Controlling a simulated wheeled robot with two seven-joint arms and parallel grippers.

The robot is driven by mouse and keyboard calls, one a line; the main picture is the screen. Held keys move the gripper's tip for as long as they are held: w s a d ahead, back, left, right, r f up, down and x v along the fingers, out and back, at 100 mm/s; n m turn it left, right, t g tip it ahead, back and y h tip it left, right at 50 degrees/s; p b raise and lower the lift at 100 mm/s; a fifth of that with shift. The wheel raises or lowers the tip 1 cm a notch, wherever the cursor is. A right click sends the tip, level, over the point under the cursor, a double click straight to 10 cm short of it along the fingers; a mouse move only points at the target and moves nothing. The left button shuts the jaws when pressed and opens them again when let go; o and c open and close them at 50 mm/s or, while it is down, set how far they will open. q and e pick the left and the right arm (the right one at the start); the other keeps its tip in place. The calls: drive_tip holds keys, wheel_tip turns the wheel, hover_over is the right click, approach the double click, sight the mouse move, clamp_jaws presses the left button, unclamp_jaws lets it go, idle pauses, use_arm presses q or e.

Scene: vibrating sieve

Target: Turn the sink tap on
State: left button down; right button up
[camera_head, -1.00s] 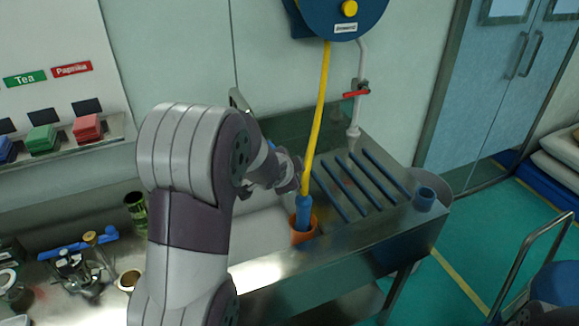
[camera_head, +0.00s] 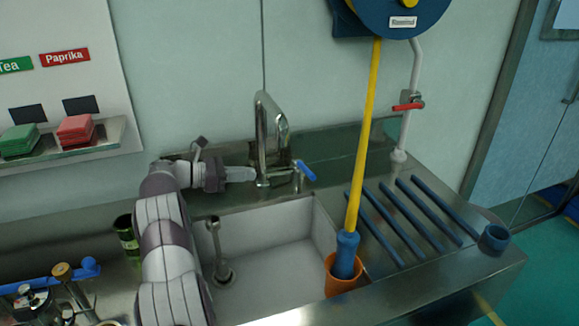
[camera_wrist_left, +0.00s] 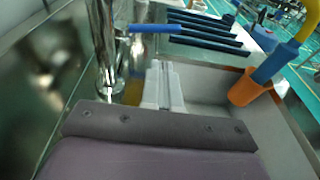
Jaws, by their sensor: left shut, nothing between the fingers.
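The sink tap (camera_head: 262,135) is a chrome gooseneck at the back edge of the white sink (camera_head: 275,268). Its blue lever handle (camera_head: 305,170) points out to the right of the tap base. My left gripper (camera_head: 252,174) is shut and empty, just left of the tap's base. In the left wrist view my left gripper's fingers (camera_wrist_left: 160,66) are together. There the tap (camera_wrist_left: 104,45) stands to their left, and the blue lever (camera_wrist_left: 153,28) lies ahead of the fingertips with a gap visible. My right gripper is not in view.
A yellow hose (camera_head: 364,130) hangs from a blue reel into an orange holder (camera_head: 343,275) at the sink's right. Blue bars (camera_head: 415,215) cover the drainboard. A red-handled valve (camera_head: 408,106) is on the wall pipe. Bottles and small equipment stand at left.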

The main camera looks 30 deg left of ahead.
use_arm(q)
drive_tip(key=s+d+r, duration=0.1)
drive_tip(key=p, duration=0.3)
approach(306, 173)
drive_tip(key=x, duration=0.6)
drive_tip(key=shift+r, duration=0.1)
drive_tip(key=shift+w+d, duration=0.3)
drive_tip(key=shift+w, duration=0.05)
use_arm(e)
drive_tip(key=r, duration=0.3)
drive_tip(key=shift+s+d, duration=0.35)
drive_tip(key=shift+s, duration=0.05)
